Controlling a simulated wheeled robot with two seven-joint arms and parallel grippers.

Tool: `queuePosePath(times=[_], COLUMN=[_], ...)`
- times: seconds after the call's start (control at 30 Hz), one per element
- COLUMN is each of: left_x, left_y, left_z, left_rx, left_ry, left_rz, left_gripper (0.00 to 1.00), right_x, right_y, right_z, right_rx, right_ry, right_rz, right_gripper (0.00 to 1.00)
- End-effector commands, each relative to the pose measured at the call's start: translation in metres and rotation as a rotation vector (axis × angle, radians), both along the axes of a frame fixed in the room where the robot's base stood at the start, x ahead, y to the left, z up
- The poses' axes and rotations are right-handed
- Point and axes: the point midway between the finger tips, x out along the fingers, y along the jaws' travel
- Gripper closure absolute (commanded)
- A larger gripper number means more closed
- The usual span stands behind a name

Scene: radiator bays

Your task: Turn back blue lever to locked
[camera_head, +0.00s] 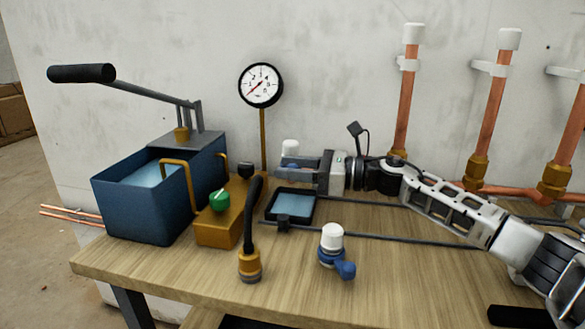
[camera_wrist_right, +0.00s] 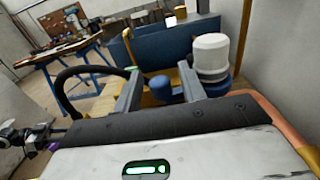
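A valve with a white cap (camera_head: 290,147) and a blue lever (camera_head: 292,166) stands at the back of the bench, partly hidden by my right gripper. In the right wrist view its white cap (camera_wrist_right: 211,55) is at the right, and the blue lever's knob (camera_wrist_right: 160,88) shows between the two fingers with a gap on each side. My right gripper (camera_head: 287,168) is open at this valve; it also shows in the right wrist view (camera_wrist_right: 160,85). A second white-capped valve (camera_head: 331,237) with a blue lever (camera_head: 345,270) stands nearer the front edge, clear of the gripper.
A blue pump tank (camera_head: 135,212) with a long black-handled lever (camera_head: 82,73) stands at the left. A brass block with a green knob (camera_head: 219,201), a black hose (camera_head: 252,215), a gauge (camera_head: 261,85) and a small black tray (camera_head: 291,206) are close by. Copper pipes (camera_head: 490,110) rise at the right.

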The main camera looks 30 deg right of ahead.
Motion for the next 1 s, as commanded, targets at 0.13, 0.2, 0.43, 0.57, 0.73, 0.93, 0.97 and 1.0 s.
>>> queuePosePath(times=[0.13, 0.2, 0.43, 0.57, 0.73, 0.93, 0.97, 1.0], left_x=[0.000, 0.000, -0.002, -0.002, 0.002, 0.003, 0.003, 0.003], left_y=[0.000, 0.000, -0.001, -0.004, -0.007, -0.008, -0.008, -0.007], left_z=[0.000, -0.002, -0.019, -0.029, -0.034, -0.033, -0.033, -0.032], left_rx=[0.000, -0.001, -0.003, -0.006, -0.008, -0.009, -0.009, -0.010], left_ry=[-0.002, -0.001, 0.029, 0.052, 0.059, 0.057, 0.057, 0.056], left_rz=[0.001, 0.001, -0.004, -0.011, -0.020, -0.020, -0.020, -0.019], left_gripper=[0.64, 0.64, 0.64, 0.64, 0.64, 0.64, 0.64, 0.64], right_x=[-0.001, -0.004, -0.028, -0.040, -0.048, -0.048, -0.048, -0.048], right_y=[-0.001, -0.005, -0.035, -0.049, -0.057, -0.058, -0.058, -0.058], right_z=[-0.001, -0.002, -0.004, -0.004, -0.001, 0.000, 0.000, 0.000], right_rx=[0.000, 0.000, -0.003, -0.002, -0.001, 0.000, 0.000, 0.000], right_ry=[0.000, 0.001, 0.004, 0.004, 0.001, 0.000, 0.000, 0.000], right_rz=[0.000, -0.001, -0.003, -0.003, -0.001, 0.000, 0.000, 0.000], right_gripper=[0.59, 0.59, 0.59, 0.59, 0.59, 0.59, 0.59, 0.59])
